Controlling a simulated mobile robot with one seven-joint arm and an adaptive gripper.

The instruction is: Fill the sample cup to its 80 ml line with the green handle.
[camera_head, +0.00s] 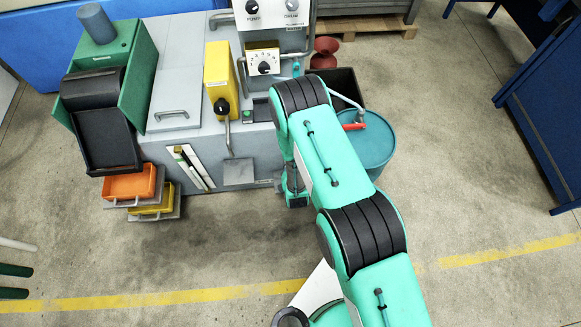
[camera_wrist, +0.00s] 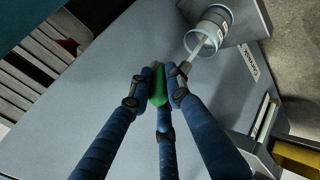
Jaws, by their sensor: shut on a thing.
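The green handle (camera_wrist: 158,91) sits between the dark blue fingers of my gripper (camera_wrist: 160,84) in the wrist view, and the fingers are closed around it. The sample cup (camera_wrist: 212,31) is a pale grey cylinder with a darker band, at the upper right of that view. A pale, narrow strip (camera_wrist: 194,48) runs from beside the fingers to the cup's mouth; I cannot tell whether it is a spout or liquid. The fill level and the 80 ml line cannot be read. In the head view my arm hides the handle and the cup.
The grey grinder (camera_head: 165,90) carries a yellow box (camera_head: 217,72) and a lever. A teal drum (camera_head: 372,150) stands close to the right of my arm. Orange (camera_head: 131,184) and yellow trays sit at the grinder's lower left. The front floor is clear.

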